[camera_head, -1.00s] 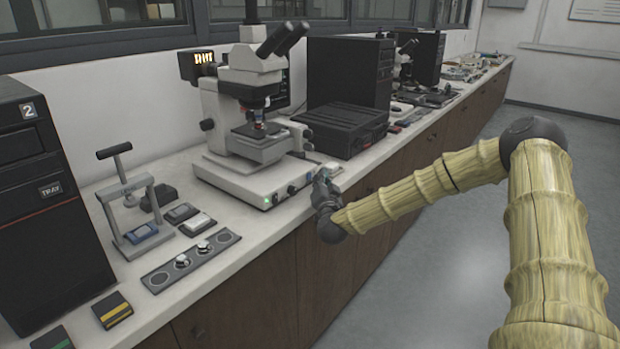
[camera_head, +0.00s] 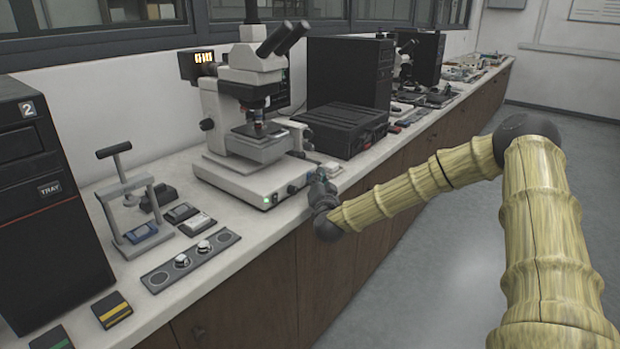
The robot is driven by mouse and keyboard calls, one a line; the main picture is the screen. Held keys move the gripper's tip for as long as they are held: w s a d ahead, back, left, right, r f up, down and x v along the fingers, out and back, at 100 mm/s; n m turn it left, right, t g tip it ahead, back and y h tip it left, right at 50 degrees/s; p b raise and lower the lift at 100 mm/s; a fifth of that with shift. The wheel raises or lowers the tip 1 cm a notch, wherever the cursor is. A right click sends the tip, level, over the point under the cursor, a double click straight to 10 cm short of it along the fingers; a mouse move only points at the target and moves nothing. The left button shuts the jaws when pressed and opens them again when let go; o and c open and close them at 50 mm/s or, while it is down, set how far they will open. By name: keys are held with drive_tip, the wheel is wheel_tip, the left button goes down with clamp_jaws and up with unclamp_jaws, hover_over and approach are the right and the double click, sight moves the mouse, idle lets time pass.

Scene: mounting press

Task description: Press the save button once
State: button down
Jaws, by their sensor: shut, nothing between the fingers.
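A white microscope (camera_head: 245,100) stands on the bench. No label reading save can be made out, so I cannot tell which control is the save button. My gripper (camera_head: 319,175) is shut and empty at the right end of the base's front face, by the bench edge. It hides part of that face. I cannot tell whether it touches the base.
A press with a T-handle (camera_head: 122,190), a panel with two knobs (camera_head: 190,260) and a black computer tower (camera_head: 45,200) stand to the left. A black box (camera_head: 345,130) stands behind my gripper. The floor (camera_head: 440,270) in front of the bench is clear.

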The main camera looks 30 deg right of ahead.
drive_tip(key=shift+w+a, duration=0.15)
drive_tip(key=shift+w, duration=0.05)
idle(0.3)
drive_tip(key=shift+w+a+r, duration=0.1)
drive_tip(key=shift+w+r, duration=0.05)
drive_tip(key=shift+r, duration=0.25)
idle(0.6)
drive_tip(key=shift+s+f, duration=0.1)
drive_tip(key=shift+s, duration=0.1)
drive_tip(key=shift+s+d, duration=0.2)
drive_tip(key=shift+s, duration=0.15)
drive_tip(key=shift+s+d+f, duration=0.1)
drive_tip(key=shift+d+f, duration=0.15)
drive_tip(key=shift+f, duration=0.05)
drive_tip(key=shift+s+r+p, duration=0.1)
drive_tip(key=shift+s+p, duration=0.25)
drive_tip(key=shift+s, duration=0.05)
drive_tip(key=s, duration=0.1)
drive_tip(key=s+d+p, duration=0.1)
drive_tip(key=s, duration=0.2)
drive_tip(key=shift+d, duration=0.35)
idle(0.4)
